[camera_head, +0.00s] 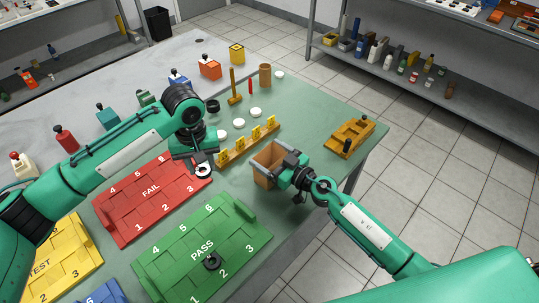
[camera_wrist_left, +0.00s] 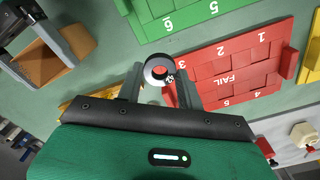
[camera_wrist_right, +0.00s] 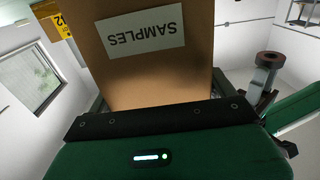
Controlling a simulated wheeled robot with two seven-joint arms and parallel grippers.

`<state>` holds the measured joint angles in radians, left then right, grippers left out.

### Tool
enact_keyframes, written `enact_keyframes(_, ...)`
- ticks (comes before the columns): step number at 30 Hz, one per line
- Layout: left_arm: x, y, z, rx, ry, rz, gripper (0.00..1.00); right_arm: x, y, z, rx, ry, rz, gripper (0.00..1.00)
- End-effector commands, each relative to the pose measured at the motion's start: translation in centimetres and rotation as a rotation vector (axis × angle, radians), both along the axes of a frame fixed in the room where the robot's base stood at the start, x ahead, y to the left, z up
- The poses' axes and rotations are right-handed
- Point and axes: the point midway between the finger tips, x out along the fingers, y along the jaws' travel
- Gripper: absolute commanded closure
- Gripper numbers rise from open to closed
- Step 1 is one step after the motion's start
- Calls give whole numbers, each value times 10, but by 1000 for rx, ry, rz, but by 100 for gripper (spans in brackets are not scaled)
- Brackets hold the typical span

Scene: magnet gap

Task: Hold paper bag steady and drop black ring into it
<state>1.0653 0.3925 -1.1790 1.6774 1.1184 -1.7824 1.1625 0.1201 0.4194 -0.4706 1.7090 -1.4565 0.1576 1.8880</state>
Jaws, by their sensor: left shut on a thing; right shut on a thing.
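The paper bag (camera_head: 262,176) is brown, box-shaped and open at the top, near the table's right edge. Its SAMPLES label shows in the right wrist view (camera_wrist_right: 145,68). My right gripper (camera_head: 287,172) is shut on the bag's right side. My left gripper (camera_head: 202,163) is shut on a ring (camera_wrist_left: 158,71), left of the bag and apart from it. The ring's face looks pale in the head and left wrist views but dark in the right wrist view (camera_wrist_right: 270,60). The bag's open top also shows in the left wrist view (camera_wrist_left: 52,62); its bottom is hidden.
A red FAIL tray (camera_head: 140,222) and a green PASS tray (camera_head: 180,262) with a dark ring (camera_head: 212,261) lie in front. A yellow rack (camera_head: 248,146) stands behind the bag. White discs, another dark ring (camera_head: 213,106) and a yellow-brown fixture (camera_head: 349,137) lie around.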

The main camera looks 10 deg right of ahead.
Motion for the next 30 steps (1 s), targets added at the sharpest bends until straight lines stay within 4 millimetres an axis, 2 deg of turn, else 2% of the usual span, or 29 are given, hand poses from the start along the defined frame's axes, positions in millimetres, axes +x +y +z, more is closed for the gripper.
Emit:
enact_keyframes(1, 8, -19, 4, -2, -2, -4, 83, 0, 0, 0, 0, 0, 0, 36)
enact_keyframes(9, 36, -103, 20, 0, -1, -12, 83, 0, 0, 0, -1, 1, 0, 36)
enact_keyframes(15, 44, -150, 32, 0, -1, -17, 83, 0, 0, -1, -1, 1, 0, 36)
enact_keyframes(19, 45, -165, 36, 0, -1, -18, 83, 0, 0, -1, -1, 1, 0, 36)
enact_keyframes(23, 46, -171, 35, 0, 0, -18, 83, 0, 0, -1, -1, 1, 0, 36)
enact_keyframes(30, 45, -171, 11, 1, 1, -18, 83, 0, 0, -1, -1, 1, 1, 36)
